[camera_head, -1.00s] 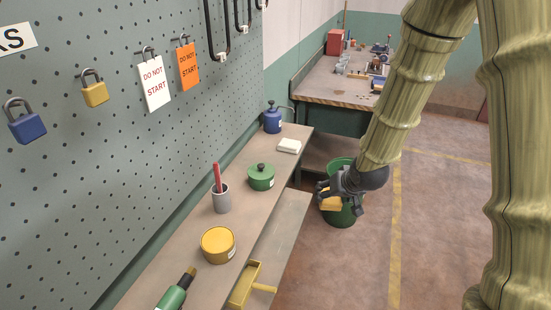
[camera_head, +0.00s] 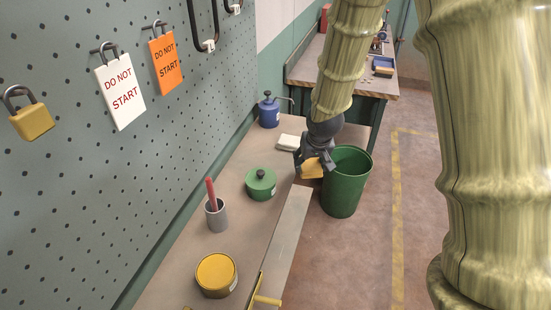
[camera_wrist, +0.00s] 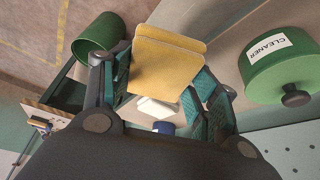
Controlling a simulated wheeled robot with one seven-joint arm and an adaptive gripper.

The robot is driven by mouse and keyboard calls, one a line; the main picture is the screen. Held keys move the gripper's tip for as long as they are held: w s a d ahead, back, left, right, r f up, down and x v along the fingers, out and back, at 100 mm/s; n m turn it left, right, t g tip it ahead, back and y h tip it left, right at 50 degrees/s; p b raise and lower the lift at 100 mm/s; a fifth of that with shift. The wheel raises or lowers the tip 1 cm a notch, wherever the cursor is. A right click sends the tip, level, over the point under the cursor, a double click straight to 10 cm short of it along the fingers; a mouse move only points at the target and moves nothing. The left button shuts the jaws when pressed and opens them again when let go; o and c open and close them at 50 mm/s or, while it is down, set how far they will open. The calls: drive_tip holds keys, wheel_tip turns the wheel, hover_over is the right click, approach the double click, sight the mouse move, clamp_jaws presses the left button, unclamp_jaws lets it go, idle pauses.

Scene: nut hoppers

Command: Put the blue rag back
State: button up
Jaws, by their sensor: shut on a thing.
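I make out no blue rag in either view. My gripper (camera_head: 314,162) is shut on a yellow folded cloth (camera_head: 312,171), held near the shelf's right edge, just left of the green bin. In the wrist view the yellow cloth (camera_wrist: 165,62) sits between the two fingers (camera_wrist: 160,90). A white folded cloth (camera_head: 288,142) lies on the shelf behind and left of my gripper. It also shows in the wrist view (camera_wrist: 156,107), beyond the yellow one.
The green bin (camera_head: 345,190) stands on the floor right of the shelf (camera_head: 225,170). On the shelf are a green cleaner tin (camera_head: 260,185), a blue can (camera_head: 268,113), a grey cup (camera_head: 217,217) and a yellow tin (camera_head: 215,275). A workbench (camera_head: 345,75) stands behind.

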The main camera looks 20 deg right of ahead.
drive_tip(key=b, duration=0.1)
approach(277, 163)
drive_tip(key=shift+w+d+f, duration=0.55)
drive_tip(key=shift+d+f, duration=0.15)
drive_tip(key=shift+f, duration=0.2)
drive_tip(key=shift+w+a+f, duration=0.2)
drive_tip(key=shift+w+a, duration=0.1)
drive_tip(key=shift+w, duration=0.3)
wheel_tip(277, 163, down, 3)
drive_tip(key=b, duration=0.2)
drive_tip(key=shift+a+r+b, duration=0.15)
drive_tip(key=shift+r+b, duration=0.05)
drive_tip(key=shift+b, duration=0.15)
drive_tip(key=shift+w+f, duration=0.1)
drive_tip(key=shift+f, duration=0.4)
drive_tip(key=shift+r, duration=0.15)
drive_tip(key=o, duration=0.9)
